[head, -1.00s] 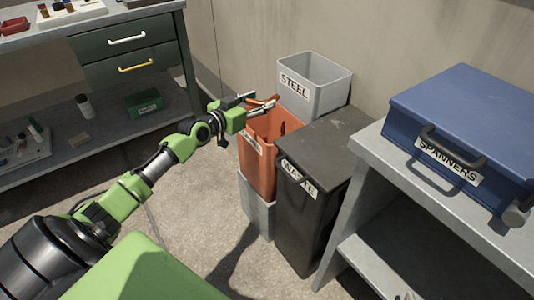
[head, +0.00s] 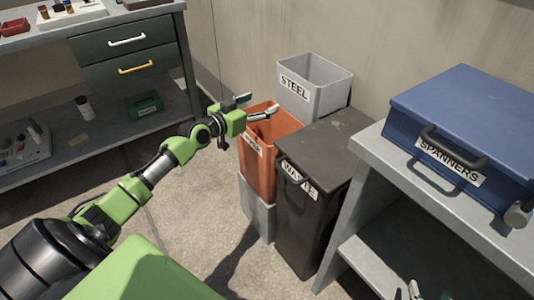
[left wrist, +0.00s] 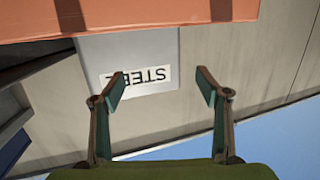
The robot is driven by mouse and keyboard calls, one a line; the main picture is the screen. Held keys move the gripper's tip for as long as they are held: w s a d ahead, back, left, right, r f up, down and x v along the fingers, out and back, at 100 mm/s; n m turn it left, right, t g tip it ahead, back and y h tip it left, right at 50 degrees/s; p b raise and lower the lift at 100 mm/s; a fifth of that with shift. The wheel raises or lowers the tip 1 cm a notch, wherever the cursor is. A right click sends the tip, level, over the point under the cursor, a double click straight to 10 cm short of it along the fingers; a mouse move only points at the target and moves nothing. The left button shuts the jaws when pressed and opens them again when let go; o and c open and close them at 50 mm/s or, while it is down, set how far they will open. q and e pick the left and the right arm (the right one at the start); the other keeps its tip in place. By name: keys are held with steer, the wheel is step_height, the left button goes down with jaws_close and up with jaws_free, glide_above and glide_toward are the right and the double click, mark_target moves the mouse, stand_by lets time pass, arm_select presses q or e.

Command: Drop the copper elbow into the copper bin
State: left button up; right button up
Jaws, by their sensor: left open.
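My left gripper (head: 273,105) is over the orange copper bin (head: 256,172), near its back rim, with its fingers spread. In the left wrist view my left gripper (left wrist: 162,90) is open with nothing between the fingers. The orange wall of the copper bin (left wrist: 180,15) crosses the top of that view. The copper elbow is not visible now; the bin's floor is hidden from both views. Fingertips of my right gripper (head: 426,291) show at the bottom right edge of the head view, mostly cut off.
The grey STEEL bin (head: 325,95) stands behind the copper bin. The dark, lidded WASTE bin (head: 298,225) stands beside it to the right. A blue SPANNERS box (head: 475,120) rests on a grey bench (head: 390,170). A drawer bench (head: 125,60) stands at left, with clear floor between.

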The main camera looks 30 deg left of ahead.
arm_select(q)
steer(key=s+a+r, duration=0.1)
steer(key=s, duration=1)
steer(key=shift+s+a+r, duration=0.15)
steer(key=shift+s+r, duration=0.25)
